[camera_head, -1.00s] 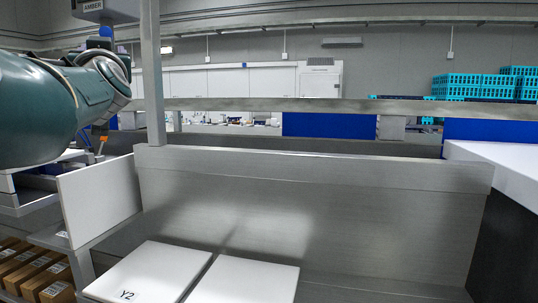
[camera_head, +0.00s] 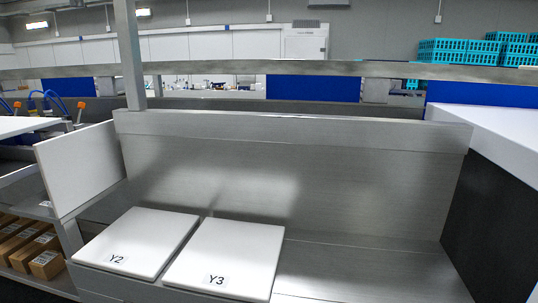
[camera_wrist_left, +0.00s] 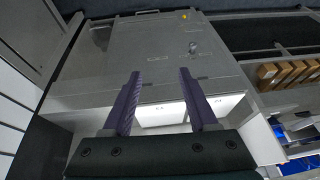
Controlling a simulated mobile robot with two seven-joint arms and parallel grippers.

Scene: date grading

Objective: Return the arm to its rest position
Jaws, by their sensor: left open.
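My left gripper (camera_wrist_left: 160,102) shows in the left wrist view, its two purple fingers wide apart with nothing between them. Beyond the fingers are white panels and a grey metal surface. The left arm does not show in the head view now. My right gripper is in neither view.
White panels marked Y2 (camera_head: 138,243) and Y3 (camera_head: 228,258) lie side by side before a metal back wall (camera_head: 300,170). A metal post (camera_head: 129,55) and rail (camera_head: 300,68) stand above it. Cardboard boxes (camera_head: 46,264) sit at lower left; a white counter (camera_head: 500,145) is at right.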

